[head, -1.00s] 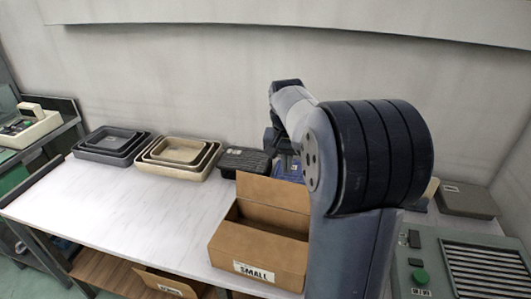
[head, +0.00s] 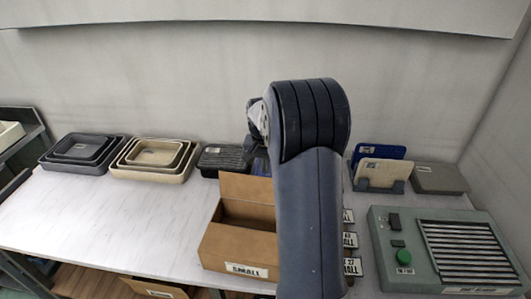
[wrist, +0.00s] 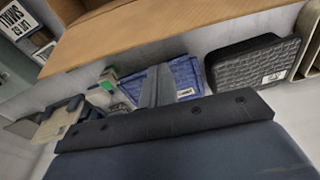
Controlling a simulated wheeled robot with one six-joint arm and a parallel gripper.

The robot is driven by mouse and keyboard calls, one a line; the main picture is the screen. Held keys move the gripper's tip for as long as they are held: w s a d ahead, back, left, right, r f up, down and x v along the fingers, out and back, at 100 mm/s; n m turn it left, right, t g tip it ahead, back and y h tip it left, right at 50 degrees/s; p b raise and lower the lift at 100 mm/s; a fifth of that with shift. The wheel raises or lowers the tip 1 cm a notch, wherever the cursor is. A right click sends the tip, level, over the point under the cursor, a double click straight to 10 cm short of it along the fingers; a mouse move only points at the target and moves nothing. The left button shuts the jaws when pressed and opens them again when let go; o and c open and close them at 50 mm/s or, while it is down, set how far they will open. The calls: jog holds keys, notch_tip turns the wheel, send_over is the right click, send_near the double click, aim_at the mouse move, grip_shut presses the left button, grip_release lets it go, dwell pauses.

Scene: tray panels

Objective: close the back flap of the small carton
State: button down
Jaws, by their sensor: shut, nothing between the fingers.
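The small brown carton (head: 222,246) stands on the white bench in the head view, with a "SMALL" label on its front. Its back flap (head: 246,188) stands up, and the inside shows between flap and front. My arm hides the carton's right side. In the wrist view a broad brown cardboard panel (wrist: 165,35) of the carton crosses the top. My gripper (wrist: 158,72) is shut and empty in the wrist view, just below that panel's edge; I cannot tell if it touches. In the head view my arm hides the fingertips.
Nested dark trays (head: 50,160) and beige trays (head: 125,168) stand at the back left. A black ribbed tray (head: 222,158) and a blue panel (wrist: 183,75) lie behind the carton. A grey-green machine (head: 400,270) is at right. The bench's left middle is clear.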

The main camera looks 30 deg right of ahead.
jog(key=shift+s+a+r, duration=0.15)
jog(key=shift+s+a, duration=0.25)
jog(key=shift+s, duration=0.15)
jog(key=shift+s+a+r, duration=0.15)
jog(key=shift+s+a, duration=0.25)
jog(key=shift+s, duration=0.1)
